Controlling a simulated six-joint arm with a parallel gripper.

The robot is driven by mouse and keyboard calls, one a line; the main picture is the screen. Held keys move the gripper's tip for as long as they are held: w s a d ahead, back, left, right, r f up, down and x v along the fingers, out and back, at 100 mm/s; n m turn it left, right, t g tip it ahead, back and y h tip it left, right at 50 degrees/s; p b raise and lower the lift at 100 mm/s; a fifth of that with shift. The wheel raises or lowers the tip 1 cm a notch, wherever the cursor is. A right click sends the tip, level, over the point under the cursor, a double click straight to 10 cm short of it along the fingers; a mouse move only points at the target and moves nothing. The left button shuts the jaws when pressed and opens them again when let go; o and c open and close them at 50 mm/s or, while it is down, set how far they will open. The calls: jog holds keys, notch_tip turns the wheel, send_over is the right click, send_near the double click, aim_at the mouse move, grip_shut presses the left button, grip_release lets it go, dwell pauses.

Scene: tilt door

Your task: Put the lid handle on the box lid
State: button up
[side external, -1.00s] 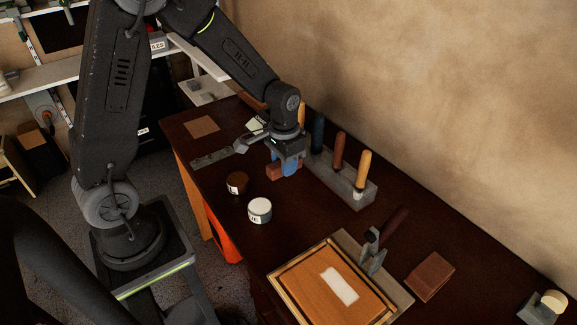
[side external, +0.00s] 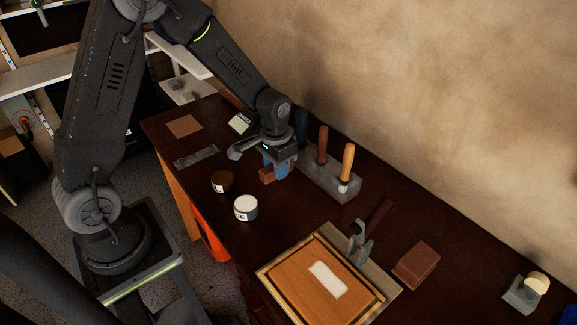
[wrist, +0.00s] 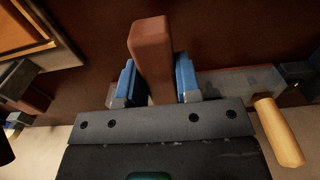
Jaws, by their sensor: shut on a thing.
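The lid handle (side external: 267,175) is a small reddish-brown block. My gripper (side external: 277,163) is shut on it beside the tool rack, over the dark bench. In the wrist view the handle (wrist: 151,48) stands out between the two blue fingertips of my gripper (wrist: 155,82). The side view does not clearly show whether the handle clears the bench. The box lid (side external: 292,272) is an orange-brown wooden panel within a lighter frame, with a white patch (side external: 328,279) on top. It lies at the front of the bench, well apart from my gripper.
A tool rack (side external: 320,178) with upright handles stands just right of my gripper. A clamp (side external: 358,243) stands at the box's back edge, near a brown block (side external: 416,264).

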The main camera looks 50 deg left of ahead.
jog(key=a+r, duration=0.3)
jog(key=a, duration=0.5)
send_over(294, 191)
notch_tip(294, 191, down, 7)
jog(key=shift+r, duration=0.1)
jog(key=shift+f, duration=2)
jog(key=shift+f, duration=0.1)
jog(key=o, duration=0.9)
